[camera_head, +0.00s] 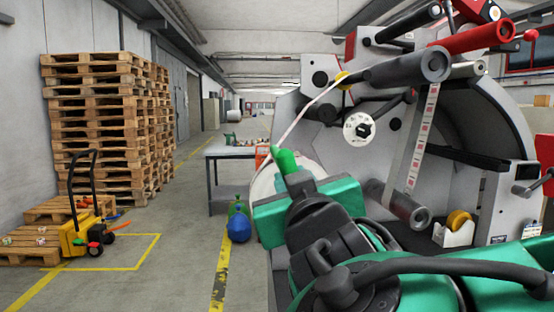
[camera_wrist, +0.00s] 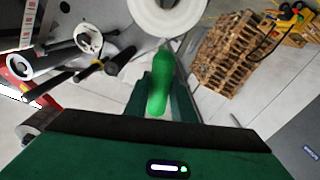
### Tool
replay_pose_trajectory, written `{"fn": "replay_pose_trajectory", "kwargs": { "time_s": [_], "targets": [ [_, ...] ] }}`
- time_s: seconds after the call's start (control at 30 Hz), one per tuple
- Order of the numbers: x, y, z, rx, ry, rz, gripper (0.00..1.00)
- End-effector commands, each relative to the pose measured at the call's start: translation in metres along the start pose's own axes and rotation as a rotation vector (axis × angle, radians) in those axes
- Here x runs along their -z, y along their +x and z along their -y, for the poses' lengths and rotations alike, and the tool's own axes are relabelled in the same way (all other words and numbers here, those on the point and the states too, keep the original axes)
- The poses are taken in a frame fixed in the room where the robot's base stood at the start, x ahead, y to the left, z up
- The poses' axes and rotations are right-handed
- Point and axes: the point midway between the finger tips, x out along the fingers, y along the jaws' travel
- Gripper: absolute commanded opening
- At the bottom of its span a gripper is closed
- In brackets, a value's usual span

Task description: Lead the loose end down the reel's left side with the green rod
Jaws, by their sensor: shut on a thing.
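My gripper (camera_head: 300,190) is shut on the green rod (camera_head: 286,160), whose rounded tip points up and left in the head view. In the wrist view the rod (camera_wrist: 161,80) stands between the two dark green fingers (camera_wrist: 160,95). The white reel (camera_head: 264,181) is partly hidden behind my gripper and the rod. In the wrist view the reel (camera_wrist: 168,12) is cut off at the top edge, beyond the rod's tip.
The rewinder's grey panel (camera_head: 290,125) and projecting rollers (camera_head: 400,70) crowd the right side. A printed label web (camera_head: 423,130) hangs there. A bench (camera_head: 228,152), blue and green containers (camera_head: 239,228), stacked pallets (camera_head: 105,125) and a yellow pallet truck (camera_head: 85,232) stand left. The floor between is open.

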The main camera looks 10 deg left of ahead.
Motion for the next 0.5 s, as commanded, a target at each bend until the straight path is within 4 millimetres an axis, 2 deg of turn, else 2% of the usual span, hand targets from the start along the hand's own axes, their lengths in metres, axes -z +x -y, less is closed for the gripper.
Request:
{"fn": "replay_pose_trajectory", "kwargs": {
  "time_s": [0.5],
  "targets": [
    [0.002, -0.054, 0.000, 0.001, -0.001, -0.002, 0.00]
  ]
}}
